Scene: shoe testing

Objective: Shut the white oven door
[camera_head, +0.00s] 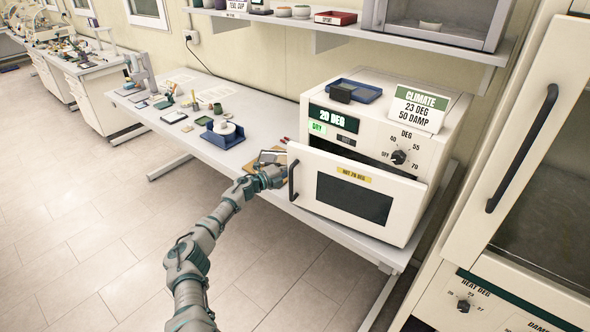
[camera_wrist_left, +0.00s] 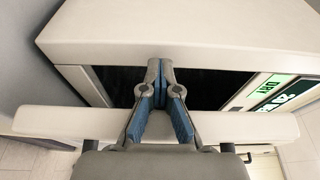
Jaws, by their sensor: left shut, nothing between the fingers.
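The white oven (camera_head: 440,130) stands on the bench at the right of the head view. Its white door (camera_head: 308,175) has a dark window, a yellow hot label and a dark upright handle (camera_head: 292,180) at its left edge. The door is ajar: in the wrist view, a dark gap (camera_wrist_left: 215,88) lies between the oven body (camera_wrist_left: 200,30) and the door (camera_wrist_left: 50,122). My left gripper (camera_head: 278,178) is at the door's handle side. In the wrist view the left gripper (camera_wrist_left: 160,66) is shut and empty, its fingers crossing the door edge toward the gap. Contact cannot be told.
A blue tray (camera_head: 362,92) and a climate sign (camera_head: 418,108) sit on the oven. A tall cabinet (camera_head: 510,130) with a dark handle stands close on the right. Small items and a blue holder (camera_head: 222,138) lie on the bench (camera_head: 185,142) to the left. The floor in front is clear.

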